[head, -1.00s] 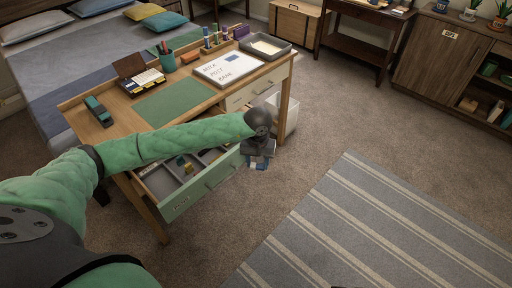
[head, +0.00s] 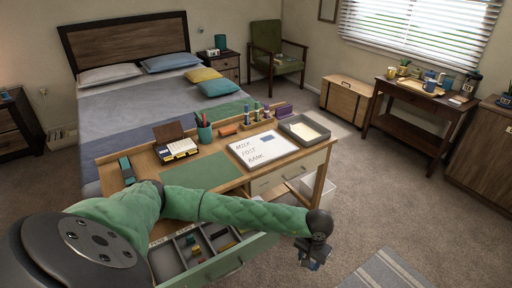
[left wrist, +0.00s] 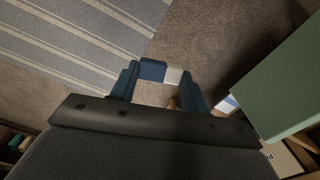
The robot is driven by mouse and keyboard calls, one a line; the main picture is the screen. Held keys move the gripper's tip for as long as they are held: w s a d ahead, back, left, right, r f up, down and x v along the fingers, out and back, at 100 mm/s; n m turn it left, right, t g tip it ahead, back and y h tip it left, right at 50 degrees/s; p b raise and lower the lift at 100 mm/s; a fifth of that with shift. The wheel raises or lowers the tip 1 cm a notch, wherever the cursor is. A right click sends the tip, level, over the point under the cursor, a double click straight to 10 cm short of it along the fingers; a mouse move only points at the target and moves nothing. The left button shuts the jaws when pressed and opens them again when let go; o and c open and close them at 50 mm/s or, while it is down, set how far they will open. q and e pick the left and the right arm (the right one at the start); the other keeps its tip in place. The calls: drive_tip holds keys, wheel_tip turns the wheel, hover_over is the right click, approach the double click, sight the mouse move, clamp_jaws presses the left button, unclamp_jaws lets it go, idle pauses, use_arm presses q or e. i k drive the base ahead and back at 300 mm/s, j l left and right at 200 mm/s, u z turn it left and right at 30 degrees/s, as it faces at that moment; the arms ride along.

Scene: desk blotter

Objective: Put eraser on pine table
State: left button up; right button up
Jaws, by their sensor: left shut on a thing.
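My left gripper (head: 313,262) is shut on a small blue and white eraser (left wrist: 153,70), which sits between its fingertips in the left wrist view. The gripper hangs over the carpet, to the right of the desk's open drawer. In the head view the eraser is mostly hidden and too small to make out. A light, pine-coloured wooden desk (head: 230,185) stands in front of me. A darker wooden side table (head: 420,100) stands at the far right. My right gripper is not in view.
The open green drawer (head: 235,266) holds small items. The desktop carries a green blotter (head: 195,177), whiteboard (head: 262,149), grey tray (head: 304,129), pen cup (head: 204,131), and stapler-like object (head: 127,170). The side table bears a tray and mugs. Carpet (head: 375,200) between is clear.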

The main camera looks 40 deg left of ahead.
sight(227, 143)
drive_tip(key=i+l+z, duration=0.1)
drive_tip(key=i+z, duration=0.2)
drive_tip(key=i, duration=1)
drive_tip(key=i+u, duration=0.25)
drive_tip(key=u, duration=0.2)
drive_tip(key=i+l+u, duration=0.2)
drive_tip(key=u, duration=0.25)
drive_tip(key=i+l+u, duration=0.25)
drive_tip(key=u, duration=0.2)
drive_tip(key=i+l+u, duration=0.25)
drive_tip(key=u, duration=0.2)
drive_tip(key=i+l+u, duration=0.1)
drive_tip(key=l+u, duration=0.4)
drive_tip(key=j, duration=0.1)
